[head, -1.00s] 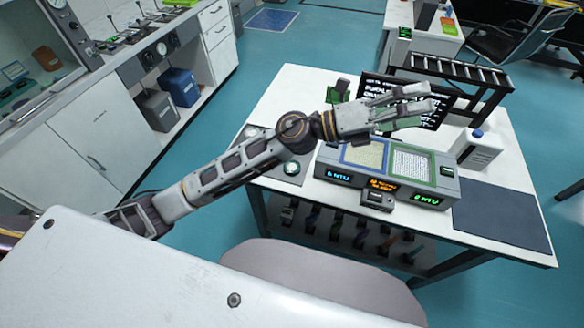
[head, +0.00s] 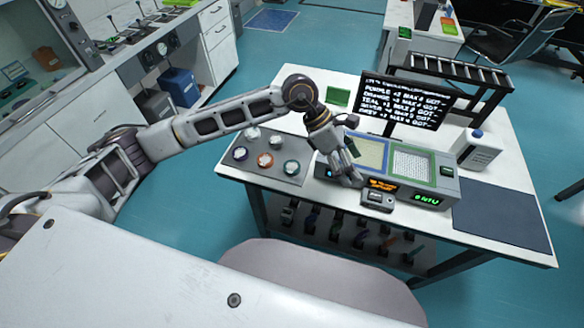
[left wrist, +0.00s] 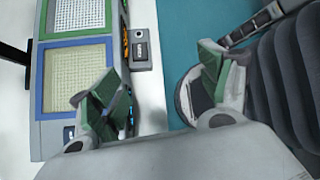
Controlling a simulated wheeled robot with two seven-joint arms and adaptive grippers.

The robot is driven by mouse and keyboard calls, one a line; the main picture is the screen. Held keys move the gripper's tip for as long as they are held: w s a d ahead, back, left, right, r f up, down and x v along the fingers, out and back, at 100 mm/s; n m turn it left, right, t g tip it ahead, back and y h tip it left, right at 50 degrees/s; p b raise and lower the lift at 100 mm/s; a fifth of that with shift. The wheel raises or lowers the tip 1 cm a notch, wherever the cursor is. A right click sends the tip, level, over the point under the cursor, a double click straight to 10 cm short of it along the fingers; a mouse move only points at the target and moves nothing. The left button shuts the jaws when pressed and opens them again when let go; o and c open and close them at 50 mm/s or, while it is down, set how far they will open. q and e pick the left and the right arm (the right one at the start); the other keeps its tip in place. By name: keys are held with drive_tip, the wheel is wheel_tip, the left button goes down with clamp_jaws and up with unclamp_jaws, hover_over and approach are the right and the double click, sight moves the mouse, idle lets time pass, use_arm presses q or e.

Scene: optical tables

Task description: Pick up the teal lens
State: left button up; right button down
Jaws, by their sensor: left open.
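The lens with a dark teal rim (head: 291,167) appears to be the teal lens; it lies at the front right of a grey tray (head: 254,174) on the white table. An orange-rimmed lens (head: 265,160) is to its left, with several pale or grey lenses around. My left gripper (head: 347,167) is open and empty, pointing down to the right of the tray, by the left end of the two-pad instrument. In the left wrist view its green-padded fingers (left wrist: 160,90) are spread wide, with no lens visible between them. My right gripper is not in view.
The grey instrument (head: 440,187) holds a blue-framed and a green-framed pad. A green square (head: 338,97) lies at the back left; a dark mat (head: 500,215) lies right.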

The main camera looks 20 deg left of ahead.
use_arm(q)
drive_tip(key=w+a+y, duration=0.3)
drive_tip(key=a+y, duration=0.1)
drive_tip(key=a, duration=0.5)
drive_tip(key=w+a+f+t+y, duration=0.1)
drive_tip(key=w+a+y, duration=0.2)
drive_tip(key=a, duration=0.6)
drive_tip(key=shift+w+f+t+y, duration=0.3)
drive_tip(key=shift+w+y, duration=0.1)
drive_tip(key=shift+y, duration=0.1)
drive_tip(key=shift+f, duration=0.1)
drive_tip(key=p, duration=0.1)
hover_over(290, 167)
drive_tip(key=shift+f, duration=4.2)
drive_tip(key=shift+f, duration=0.1)
